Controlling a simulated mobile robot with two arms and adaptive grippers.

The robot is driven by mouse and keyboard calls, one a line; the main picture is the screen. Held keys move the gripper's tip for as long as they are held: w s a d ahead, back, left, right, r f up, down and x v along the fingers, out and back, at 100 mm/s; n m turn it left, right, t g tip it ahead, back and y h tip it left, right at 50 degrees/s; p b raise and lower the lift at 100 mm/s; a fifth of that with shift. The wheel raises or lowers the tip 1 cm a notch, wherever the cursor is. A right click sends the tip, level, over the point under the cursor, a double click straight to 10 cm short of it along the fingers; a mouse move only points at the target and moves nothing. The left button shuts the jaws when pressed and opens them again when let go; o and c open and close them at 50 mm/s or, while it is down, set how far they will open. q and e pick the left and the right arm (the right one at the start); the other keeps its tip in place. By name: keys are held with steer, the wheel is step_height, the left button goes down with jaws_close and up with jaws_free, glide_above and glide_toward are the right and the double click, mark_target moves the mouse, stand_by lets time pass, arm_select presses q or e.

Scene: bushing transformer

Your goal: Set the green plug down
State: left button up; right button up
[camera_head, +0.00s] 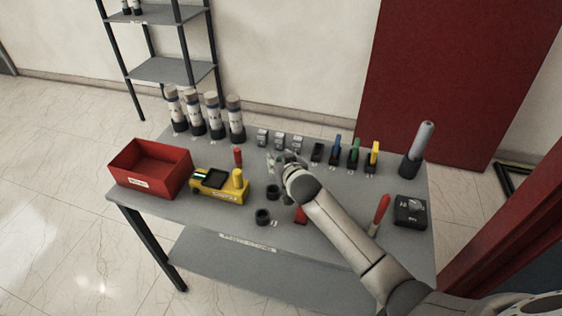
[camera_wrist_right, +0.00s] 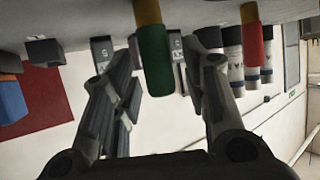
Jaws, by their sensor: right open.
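In the right wrist view, which is upside down, the green plug (camera_wrist_right: 154,62) with an orange-yellow end shows between my right gripper's fingers, its orange end against the grey table surface. My right gripper (camera_wrist_right: 168,75) is open, one finger on each side of the plug with gaps visible. In the head view the right gripper (camera_head: 279,160) is low over the middle of the table (camera_head: 215,222); my wrist mostly hides the plug there. A red plug (camera_wrist_right: 252,40) with a similar yellow end stands to the right in the wrist view. My left gripper is not in view.
A red bin (camera_head: 150,169) and a yellow device (camera_head: 221,186) are on the left. Tall cylinders (camera_head: 212,115) stand behind. Small blocks (camera_head: 280,138) and blue, green and yellow items (camera_head: 354,151) line the back. Black rings (camera_head: 263,216) lie in front; a black box (camera_head: 410,212) is right.

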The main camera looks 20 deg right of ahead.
steer(key=shift+r, duration=0.2)
steer(key=shift+s, duration=0.25)
steer(key=v, duration=1.1)
steer(key=shift+s, duration=0.25)
steer(key=shift+r, duration=0.15)
